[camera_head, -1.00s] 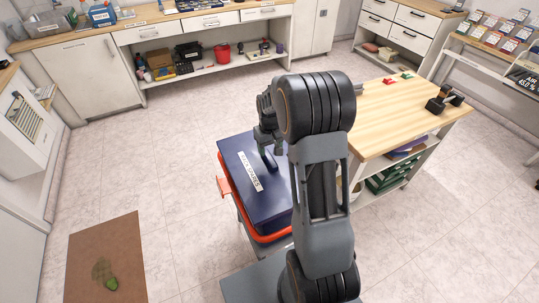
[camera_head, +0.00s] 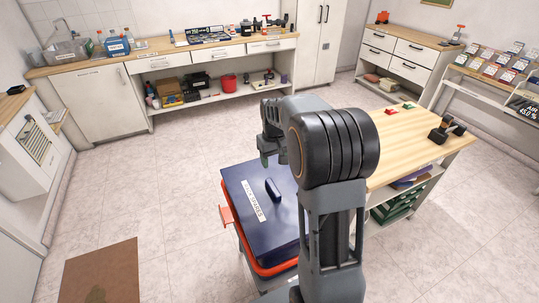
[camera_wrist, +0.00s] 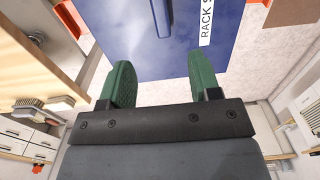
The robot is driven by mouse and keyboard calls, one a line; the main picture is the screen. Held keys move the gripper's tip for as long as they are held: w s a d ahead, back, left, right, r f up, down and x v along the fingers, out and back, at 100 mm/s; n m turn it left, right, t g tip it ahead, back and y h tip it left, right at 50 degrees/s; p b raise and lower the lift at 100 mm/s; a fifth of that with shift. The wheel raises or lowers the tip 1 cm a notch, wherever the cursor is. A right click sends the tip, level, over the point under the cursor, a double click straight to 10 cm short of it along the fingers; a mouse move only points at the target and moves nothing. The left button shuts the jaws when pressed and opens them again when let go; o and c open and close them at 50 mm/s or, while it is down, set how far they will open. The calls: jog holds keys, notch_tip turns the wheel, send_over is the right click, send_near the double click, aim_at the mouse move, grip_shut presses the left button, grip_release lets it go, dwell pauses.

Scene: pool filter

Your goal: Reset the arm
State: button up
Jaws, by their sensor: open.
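My gripper (camera_wrist: 158,84) shows in the wrist view with its two green fingers spread apart and nothing between them. In the head view my gripper (camera_head: 270,158) hangs above the far edge of a dark blue lid, partly hidden by my own arm. The blue lid (camera_head: 245,180) lies on an orange-red bin (camera_head: 228,216), with a raised handle (camera_head: 273,190) and a white label. In the wrist view the lid handle (camera_wrist: 161,15) lies beyond the fingertips, apart from them.
A wooden-topped bench (camera_head: 415,145) stands close on the right, with a dark dumbbell-like item (camera_head: 446,130) on it. A counter (camera_head: 165,55) runs along the back wall. A brown mat (camera_head: 100,272) lies at the lower left. The floor on the left is open.

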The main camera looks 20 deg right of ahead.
jog(key=s+a+r+t+p, duration=0.1)
jog(key=s+a+r, duration=0.2)
jog(key=s, duration=0.6)
jog(key=s+a+r+t, duration=0.2)
jog(key=s+a+r, duration=0.1)
jog(key=s+a, duration=0.4)
jog(key=s, duration=0.2)
jog(key=shift+s+a+r+t+p, duration=0.2)
jog(key=shift+s+t+p, duration=0.1)
jog(key=shift+s+p, duration=0.1)
dwell(0.7)
